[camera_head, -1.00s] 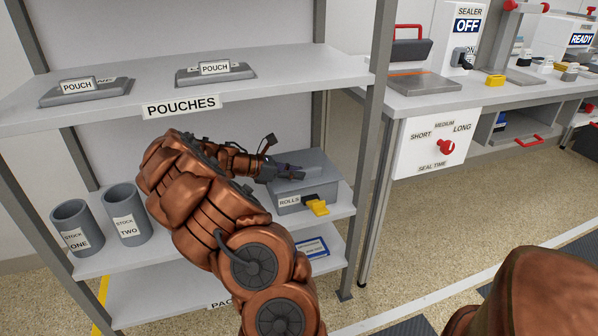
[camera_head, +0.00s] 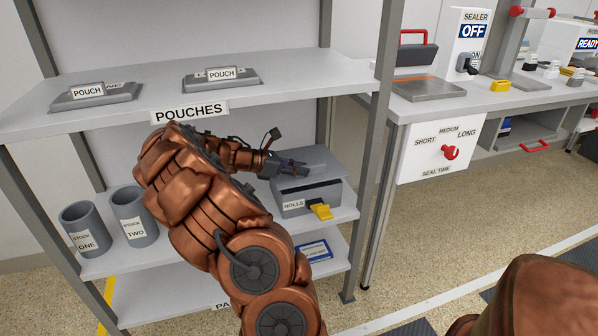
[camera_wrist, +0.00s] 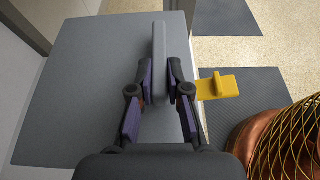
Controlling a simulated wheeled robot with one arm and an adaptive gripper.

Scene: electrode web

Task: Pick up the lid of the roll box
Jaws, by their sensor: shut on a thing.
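The grey roll box (camera_head: 325,198), labelled ROLLS, stands on the middle shelf. Its flat grey lid (camera_head: 320,159) looks slightly raised, with a dark line between it and the box front. In the wrist view the lid (camera_wrist: 85,85) is a broad grey plate under the fingers. My gripper (camera_head: 292,168) is over the lid. In the wrist view my gripper (camera_wrist: 161,80) is shut on the lid's upright grey handle (camera_wrist: 159,50), with one finger on each side. A yellow latch piece (camera_head: 320,211) sticks out at the box's front; it also shows in the wrist view (camera_wrist: 218,86).
The upper shelf (camera_head: 290,88), holding two pouch trays, runs above my arm. Two grey stock cups (camera_head: 83,232) stand left on the middle shelf. A rack post (camera_head: 375,150) stands right of the box. The sealer bench (camera_head: 480,105) is farther right.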

